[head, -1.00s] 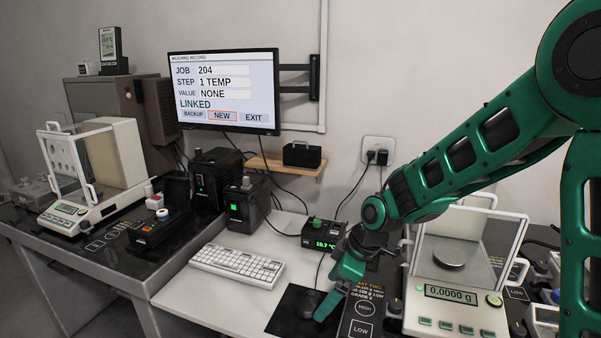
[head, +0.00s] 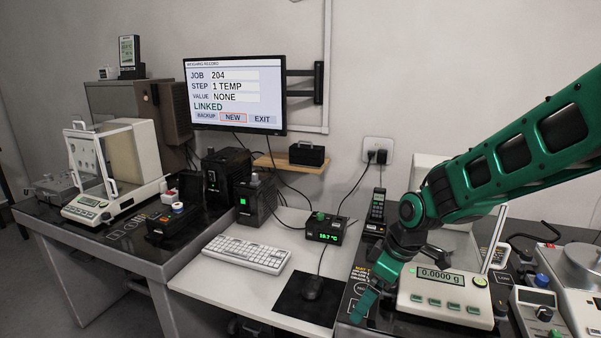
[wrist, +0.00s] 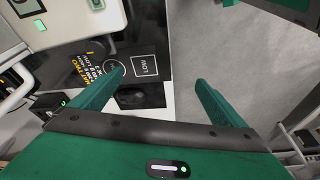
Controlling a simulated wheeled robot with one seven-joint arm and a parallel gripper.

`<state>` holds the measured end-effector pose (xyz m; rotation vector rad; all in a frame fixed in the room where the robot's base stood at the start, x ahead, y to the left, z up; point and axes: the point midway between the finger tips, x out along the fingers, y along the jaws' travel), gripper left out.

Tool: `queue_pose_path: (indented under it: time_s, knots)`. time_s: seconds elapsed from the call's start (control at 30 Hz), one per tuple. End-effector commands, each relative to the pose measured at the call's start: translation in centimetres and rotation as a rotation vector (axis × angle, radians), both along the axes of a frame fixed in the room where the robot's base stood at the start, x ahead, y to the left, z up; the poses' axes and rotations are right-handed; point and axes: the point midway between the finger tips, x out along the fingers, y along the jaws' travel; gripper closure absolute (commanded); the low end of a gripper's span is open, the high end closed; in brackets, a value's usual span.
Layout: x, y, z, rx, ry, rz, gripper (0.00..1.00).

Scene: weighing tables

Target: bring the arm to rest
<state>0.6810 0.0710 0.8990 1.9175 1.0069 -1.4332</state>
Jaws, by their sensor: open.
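My green arm reaches in from the right of the head view. My gripper (head: 366,300) points down at the front left corner of the right-hand balance (head: 445,302), over the black mat edge. In the wrist view my gripper (wrist: 160,80) shows two green fingers spread apart with nothing between them. Below them are the black mat with a LOW square (wrist: 146,65), the dark mouse (wrist: 140,95) and grey floor. The arm hides part of the balance and its chamber.
The monitor (head: 235,93) reads STEP 1 TEMP, VALUE NONE, LINKED. Another balance (head: 115,170) stands at left. Instruments crowd the right; floor is clear at front left.

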Motion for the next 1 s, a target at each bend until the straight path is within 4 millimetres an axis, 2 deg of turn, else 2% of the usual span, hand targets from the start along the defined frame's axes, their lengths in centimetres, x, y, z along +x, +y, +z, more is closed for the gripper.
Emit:
queue_pose_path:
  time_s: [0.17,0.27,0.4,0.5,0.6,0.7,0.8,0.9,1.0]
  knots:
    - [-2.0,-5.4,1.7,-0.041,0.036,-0.190,0.06]
    - [-3.9,-9.2,2.9,-0.066,0.064,-0.343,0.06]
    - [-8.7,-15.4,4.9,-0.097,0.123,-0.636,0.06]
    - [-12.9,-19.0,6.0,-0.107,0.167,-0.858,0.06]
    - [-17.2,-21.6,6.8,-0.106,0.215,-1.072,0.06]
    - [-21.1,-23.1,7.2,-0.097,0.260,-1.252,0.06]
    - [-23.9,-23.9,7.5,-0.086,0.294,-1.385,0.06]
    - [-25.6,-24.3,7.5,-0.079,0.318,-1.465,0.06]
    - [-26.3,-24.4,7.5,-0.076,0.327,-1.497,0.06]
